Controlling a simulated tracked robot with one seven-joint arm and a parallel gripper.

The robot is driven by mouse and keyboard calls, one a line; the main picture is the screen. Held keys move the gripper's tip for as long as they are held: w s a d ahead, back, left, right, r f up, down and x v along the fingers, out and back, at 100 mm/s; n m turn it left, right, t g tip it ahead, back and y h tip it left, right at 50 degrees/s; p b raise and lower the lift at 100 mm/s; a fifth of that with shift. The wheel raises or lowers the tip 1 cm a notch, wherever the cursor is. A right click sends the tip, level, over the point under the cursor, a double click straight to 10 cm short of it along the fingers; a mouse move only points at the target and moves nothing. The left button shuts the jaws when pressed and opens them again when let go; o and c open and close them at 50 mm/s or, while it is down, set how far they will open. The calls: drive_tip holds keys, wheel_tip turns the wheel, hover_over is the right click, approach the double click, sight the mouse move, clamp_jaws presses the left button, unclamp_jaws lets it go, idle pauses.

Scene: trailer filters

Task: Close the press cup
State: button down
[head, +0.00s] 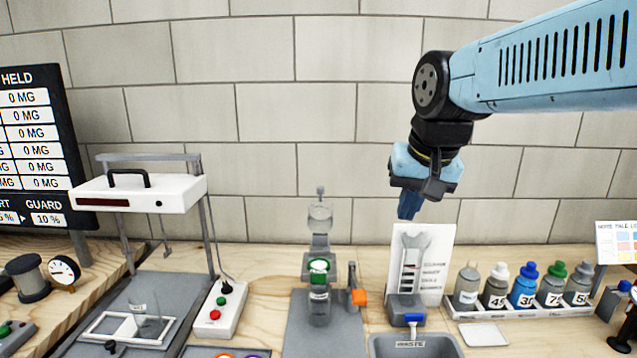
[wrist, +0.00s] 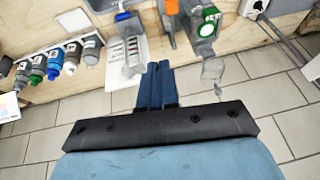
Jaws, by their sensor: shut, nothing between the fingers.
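The press (head: 320,300) stands on a grey base plate near the middle of the bench in the head view. It has a green ring (head: 318,266) at the front and a clear rounded cup (head: 320,218) raised above and behind it, with a small knob on top. An orange-tipped lever (head: 358,297) is at its right. In the wrist view the green ring (wrist: 208,22) and the clear cup (wrist: 213,70) lie right of the fingers. My gripper (head: 408,212) is shut and empty, pointing down, to the right of the cup and apart from it. Its fingers also show in the wrist view (wrist: 157,85).
A white card with a wrench outline (head: 440,245) stands below my gripper. A rack of several bottles (head: 520,312) is at the right. A grey sink-like tray (head: 430,345) is in front. A white-topped frame (head: 140,193) and a button box (head: 215,308) stand left.

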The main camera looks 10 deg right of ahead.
drive_tip(key=w+a+r+m+g+y, duration=0.1)
drive_tip(key=w+a+r+m+g, duration=0.2)
drive_tip(key=w+m, duration=0.8)
drive_tip(key=w+r+m+g, duration=0.3)
drive_tip(key=w+r+m, duration=0.15)
drive_tip(key=w, duration=1.45)
drive_tip(key=w+a+f+m+g, duration=0.15)
drive_tip(key=w+f+m, duration=0.25)
drive_tip(key=w, duration=0.5)
drive_tip(key=s+a+f, duration=0.3)
drive_tip(key=s+f, duration=0.3)
drive_tip(key=f, duration=0.3)
drive_tip(key=shift+a+f+m+g+y, duration=0.15)
drive_tip(key=shift+f+m+g+y, duration=0.15)
drive_tip(key=shift+m+g, duration=0.15)
